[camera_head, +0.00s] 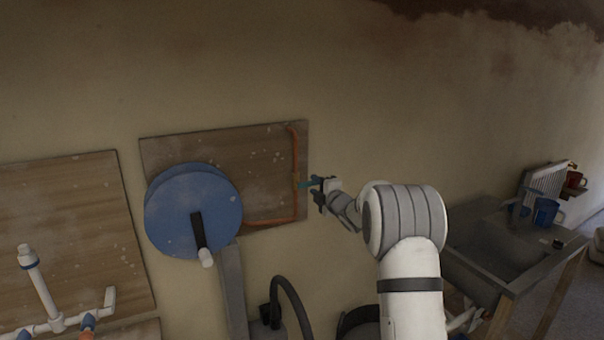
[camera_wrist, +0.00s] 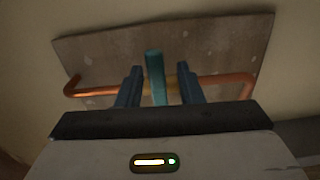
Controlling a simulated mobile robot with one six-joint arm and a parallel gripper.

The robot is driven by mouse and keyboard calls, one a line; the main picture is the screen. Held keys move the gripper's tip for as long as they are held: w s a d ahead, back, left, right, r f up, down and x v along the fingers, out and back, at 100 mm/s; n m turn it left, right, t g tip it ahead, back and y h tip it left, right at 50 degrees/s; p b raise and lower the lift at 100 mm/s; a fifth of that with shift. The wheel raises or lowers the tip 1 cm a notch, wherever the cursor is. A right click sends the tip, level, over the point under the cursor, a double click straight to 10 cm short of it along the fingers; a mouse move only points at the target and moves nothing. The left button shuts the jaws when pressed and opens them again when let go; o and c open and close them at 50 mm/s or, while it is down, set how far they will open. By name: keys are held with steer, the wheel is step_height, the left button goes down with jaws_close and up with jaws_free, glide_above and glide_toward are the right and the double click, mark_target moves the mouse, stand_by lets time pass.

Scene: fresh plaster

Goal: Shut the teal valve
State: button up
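The teal valve (camera_head: 305,184) sits on a copper pipe (camera_head: 296,160) fixed to a wooden board on the wall. In the wrist view the valve's teal handle (camera_wrist: 155,75) points up the picture, across the line of the pipe (camera_wrist: 225,86). My gripper (camera_head: 317,188) is at the valve, on its right side in the head view. In the wrist view the two dark fingers of my gripper (camera_wrist: 159,72) stand apart on either side of the handle, with a gap showing on both sides. The lower end of the handle is hidden behind the gripper body.
A large blue reel (camera_head: 180,215) with a crank handle stands left of the valve, in front of the board (camera_head: 160,150). White pipes (camera_head: 42,285) are at lower left. A grey sink (camera_head: 490,250) with a blue mug (camera_head: 546,211) is at right.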

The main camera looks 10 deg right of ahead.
steer(key=shift+o, duration=0.2)
steer(key=shift+r, duration=0.1)
steer(key=b+v, duration=0.7)
steer(key=v, duration=0.5)
steer(key=shift+r, duration=0.15)
steer(key=s+a+f+m+g+h, duration=0.2)
steer(key=s+f+m+g, duration=0.2)
steer(key=s, duration=1)
steer(key=s+a+f+m+g+h, duration=0.1)
steer(key=s+f+m+g, duration=0.4)
steer(key=s+m, duration=0.5)
steer(key=s+a+f+m+g+h, duration=0.2)
steer(key=s+a+f+m+g, duration=0.2)
steer(key=s, duration=1.5)
steer(key=m+g, duration=0.1)
steer(key=m, duration=0.2)
steer(key=shift+f+h, duration=0.3)
steer(key=shift+f, duration=0.05)
